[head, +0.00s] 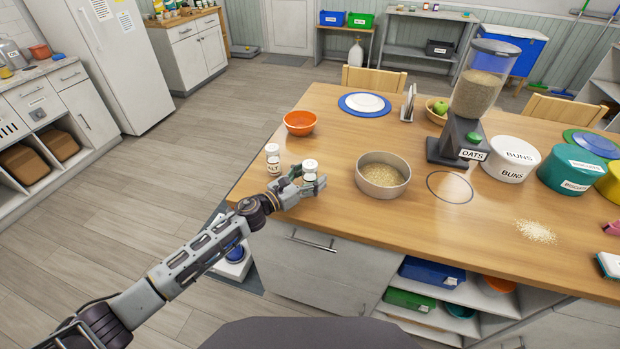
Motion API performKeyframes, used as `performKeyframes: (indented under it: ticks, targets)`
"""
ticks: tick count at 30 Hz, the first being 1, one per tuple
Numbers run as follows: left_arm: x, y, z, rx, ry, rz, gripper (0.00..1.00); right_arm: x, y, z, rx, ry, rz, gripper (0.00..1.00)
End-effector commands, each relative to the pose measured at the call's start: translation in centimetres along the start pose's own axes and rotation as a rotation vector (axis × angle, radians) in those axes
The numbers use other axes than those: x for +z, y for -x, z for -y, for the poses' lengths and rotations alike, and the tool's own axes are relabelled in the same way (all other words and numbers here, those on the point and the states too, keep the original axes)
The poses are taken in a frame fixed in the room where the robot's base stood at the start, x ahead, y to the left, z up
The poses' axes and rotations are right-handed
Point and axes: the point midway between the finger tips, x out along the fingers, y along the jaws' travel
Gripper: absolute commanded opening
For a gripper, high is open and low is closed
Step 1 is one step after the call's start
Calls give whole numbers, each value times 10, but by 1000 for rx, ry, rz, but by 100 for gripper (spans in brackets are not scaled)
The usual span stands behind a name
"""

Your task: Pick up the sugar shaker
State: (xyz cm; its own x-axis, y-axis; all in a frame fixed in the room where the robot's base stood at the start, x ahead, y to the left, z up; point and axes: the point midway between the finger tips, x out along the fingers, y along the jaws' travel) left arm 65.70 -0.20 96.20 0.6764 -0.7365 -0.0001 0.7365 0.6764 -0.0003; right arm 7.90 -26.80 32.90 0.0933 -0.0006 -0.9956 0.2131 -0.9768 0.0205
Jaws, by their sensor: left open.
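Two small shakers with white lids stand near the left front corner of the wooden table. The left shaker (273,155) has a label that seems to end in "LT". The other shaker (309,166) stands to its right; its label is mostly hidden by my gripper, so I cannot read whether it says sugar. My left gripper (314,183) is open at this right shaker, with its fingers about the lower body. I cannot tell whether they touch it. My right gripper is out of view.
An orange bowl (299,122) stands behind the shakers. A round pan of grain (383,174) is to the right, then an oats dispenser (470,125) and a white buns container (510,158). Spilled grains (535,232) lie at the right. The table front between is clear.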

Motion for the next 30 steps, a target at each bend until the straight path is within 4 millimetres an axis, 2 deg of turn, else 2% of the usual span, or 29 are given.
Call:
performKeyframes:
  ticks: [1,12,14,23,30]
  targets:
    - [0,0,0,0,0,0,67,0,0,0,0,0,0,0]
    - [0,0,0,0,0,0,20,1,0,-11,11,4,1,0]
    - [1,0,0,0,0,1,14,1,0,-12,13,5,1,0]
    - [2,0,0,0,-1,1,14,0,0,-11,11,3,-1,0]
    - [16,0,-1,0,-4,1,14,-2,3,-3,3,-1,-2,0]
